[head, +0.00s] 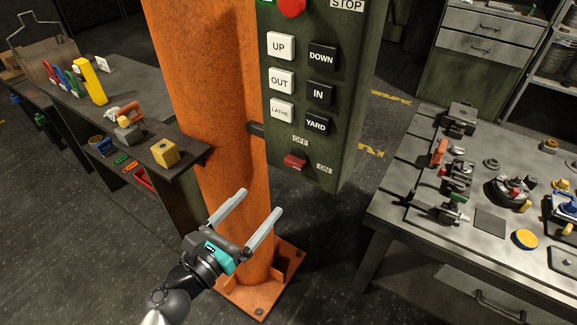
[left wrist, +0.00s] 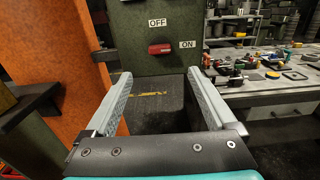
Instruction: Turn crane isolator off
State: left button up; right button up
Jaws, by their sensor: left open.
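The crane isolator is a red handle (head: 295,162) low on the dark green control panel (head: 348,130), with an OFF label above it and an ON label to its lower right. In the left wrist view the red handle (left wrist: 160,49) lies roughly level, its right end beside the ON label. My left gripper (head: 260,214) is open and empty, below the panel and in front of the orange column. In the left wrist view its two fingers (left wrist: 152,85) are spread apart below the handle, not touching it. My right gripper is not in view.
The orange column (head: 208,90) stands left of the panel on a bolted base plate (head: 262,295). A workbench (head: 420,215) with several castings stands at right. A shelf (head: 120,135) with tools and a yellow block (head: 166,153) is at left. Bare floor lies between column and workbench.

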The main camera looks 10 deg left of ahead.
aim_at(292, 166)
pick_arm(q)
jog(key=p+x, duration=0.1)
jog(key=x, duration=1.1)
jog(key=shift+w, duration=0.15)
jog(key=shift+c, duration=0.3)
jog(key=c, duration=1.3)
jog(key=shift+p, duration=0.3)
